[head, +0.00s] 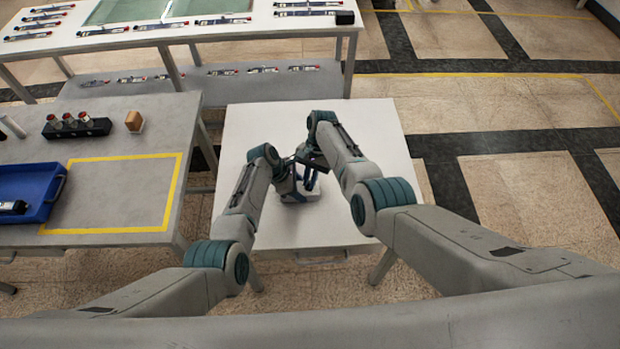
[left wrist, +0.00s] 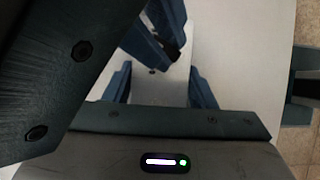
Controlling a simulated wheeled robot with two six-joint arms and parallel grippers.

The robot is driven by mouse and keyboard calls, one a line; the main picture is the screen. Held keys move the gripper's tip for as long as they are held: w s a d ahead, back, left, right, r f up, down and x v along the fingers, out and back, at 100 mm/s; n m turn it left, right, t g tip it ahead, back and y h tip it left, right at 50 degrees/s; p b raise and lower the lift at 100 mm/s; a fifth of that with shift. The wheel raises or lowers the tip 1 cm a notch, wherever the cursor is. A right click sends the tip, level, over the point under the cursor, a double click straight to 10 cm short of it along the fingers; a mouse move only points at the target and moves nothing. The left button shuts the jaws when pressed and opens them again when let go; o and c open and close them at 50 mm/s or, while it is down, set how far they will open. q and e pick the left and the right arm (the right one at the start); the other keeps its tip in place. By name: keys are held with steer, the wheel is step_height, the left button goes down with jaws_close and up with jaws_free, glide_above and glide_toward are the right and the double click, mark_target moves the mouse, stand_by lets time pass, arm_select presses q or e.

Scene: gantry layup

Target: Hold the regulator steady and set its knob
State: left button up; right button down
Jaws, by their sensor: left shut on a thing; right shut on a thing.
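The regulator (head: 300,195) is a small grey unit with a dark base on the white table. It is mostly hidden by my arms and grippers. My left gripper (head: 287,180) comes in from the left and is shut on the regulator's body. In the left wrist view its two blue fingers (left wrist: 158,88) stand on either side of a pale grey surface. My right gripper (head: 308,178) reaches in from above right, its blue fingers at the top of the regulator, shut on what appears to be the knob. The knob itself is hidden. Right gripper parts also show in the left wrist view (left wrist: 152,42).
The white table (head: 355,125) is otherwise clear. A long table (head: 190,38) with several parts stands behind.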

steer(key=m+t+y, duration=0.1)
steer(key=m, duration=0.3)
steer(key=shift+s+d, duration=0.1)
steer(key=shift+d, duration=0.05)
steer(key=shift+m+t+y, duration=0.3)
steer(key=shift+m+t, duration=0.3)
steer(key=shift+m, duration=1)
steer(key=c, duration=1.5)
jaws_free()
steer(key=v, duration=1.2)
steer(key=shift+d, duration=0.15)
